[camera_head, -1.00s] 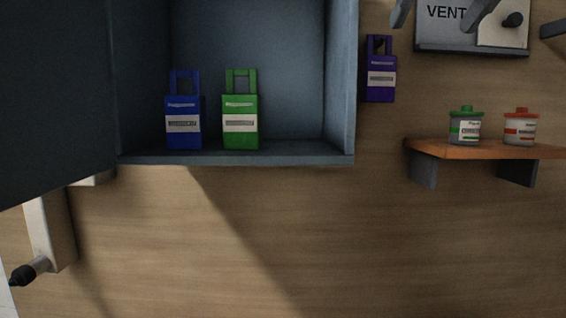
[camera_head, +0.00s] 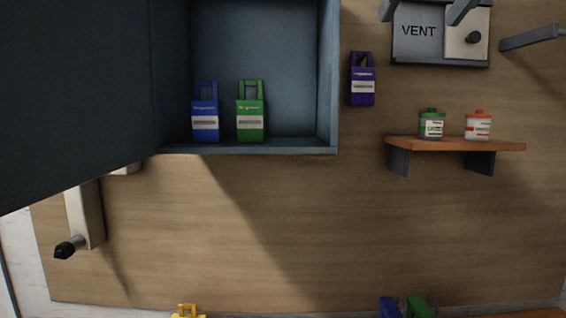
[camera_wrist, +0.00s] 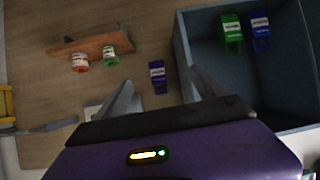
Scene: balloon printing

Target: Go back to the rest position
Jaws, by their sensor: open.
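My gripper (camera_wrist: 160,76) shows in the wrist view with its two grey fingers spread apart and nothing between them. In the head view, two grey prongs at the top edge in front of the VENT panel look like its fingers. A blue-grey cabinet (camera_head: 328,80) stands with its dark door (camera_head: 80,90) swung open to the left. Inside it a blue box (camera_head: 205,123) and a green box (camera_head: 250,120) stand upright, side by side. My gripper is apart from both, and they show upside down in the wrist view.
A purple box (camera_head: 362,86) is on the wall right of the cabinet. An orange shelf (camera_head: 455,145) carries a green-lidded jar (camera_head: 431,126) and a red-lidded jar (camera_head: 478,128). A VENT panel (camera_head: 418,30) and a grey rod (camera_head: 530,38) are upper right. A black-tipped lever (camera_head: 68,247) sticks out lower left.

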